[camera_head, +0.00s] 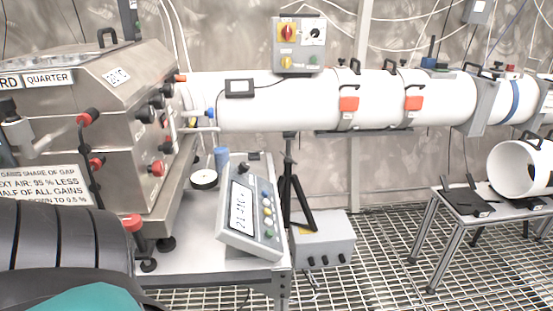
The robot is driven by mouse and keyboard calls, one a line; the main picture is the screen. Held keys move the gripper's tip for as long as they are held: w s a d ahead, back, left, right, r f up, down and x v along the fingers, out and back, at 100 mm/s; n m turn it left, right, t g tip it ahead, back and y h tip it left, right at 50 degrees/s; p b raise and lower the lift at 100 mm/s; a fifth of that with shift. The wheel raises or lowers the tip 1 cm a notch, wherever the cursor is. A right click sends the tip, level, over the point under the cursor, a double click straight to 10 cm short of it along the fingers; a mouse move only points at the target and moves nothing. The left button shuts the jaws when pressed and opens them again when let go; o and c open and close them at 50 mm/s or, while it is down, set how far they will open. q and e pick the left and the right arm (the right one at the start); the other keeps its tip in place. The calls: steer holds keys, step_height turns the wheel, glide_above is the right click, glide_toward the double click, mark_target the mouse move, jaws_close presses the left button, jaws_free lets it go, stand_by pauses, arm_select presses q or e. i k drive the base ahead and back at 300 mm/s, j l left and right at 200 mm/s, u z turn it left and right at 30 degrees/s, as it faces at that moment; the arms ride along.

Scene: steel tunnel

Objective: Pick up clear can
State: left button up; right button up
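I cannot make out a clear, see-through can in the head view. A small blue cylinder (221,157) stands on the left bench beside the steel chamber, partly hidden by the control console. A round, white-topped item with a dark side (204,179) sits just to its left. A short white open cylinder (522,168) lies on its side on the right table, cut off by the picture's right edge. Neither of my grippers is in view.
The left bench (185,258) carries the tilted control console (250,213) and the steel chamber (110,120). A long white tube (270,100) runs behind. A tripod (289,190) and grey box (323,240) stand beside the bench. Open grating (380,260) lies between the bench and right table (433,205).

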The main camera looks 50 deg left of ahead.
mark_target(222, 160)
steer(key=i+l+z, duration=0.3)
steer(key=i, duration=0.2)
steer(key=i+l+z, duration=0.3)
steer(key=i, duration=0.2)
steer(key=i+u, duration=0.25)
steer(key=u, duration=0.15)
steer(key=i+u, duration=0.25)
steer(key=u, duration=0.2)
steer(key=i+u, duration=0.25)
steer(key=u, duration=0.15)
steer(key=i+u, duration=0.15)
steer(key=u, duration=0.3)
steer(key=i+u, duration=0.1)
steer(key=u, duration=0.35)
steer(key=i+l+u, duration=0.1)
steer(key=u, duration=0.35)
steer(key=i+l+u, duration=0.15)
steer(key=u, duration=0.3)
steer(key=i+l+u, duration=0.1)
steer(key=u, duration=0.35)
steer(key=l+u, duration=0.2)
steer(key=u, duration=0.25)
steer(key=i+l, duration=0.05)
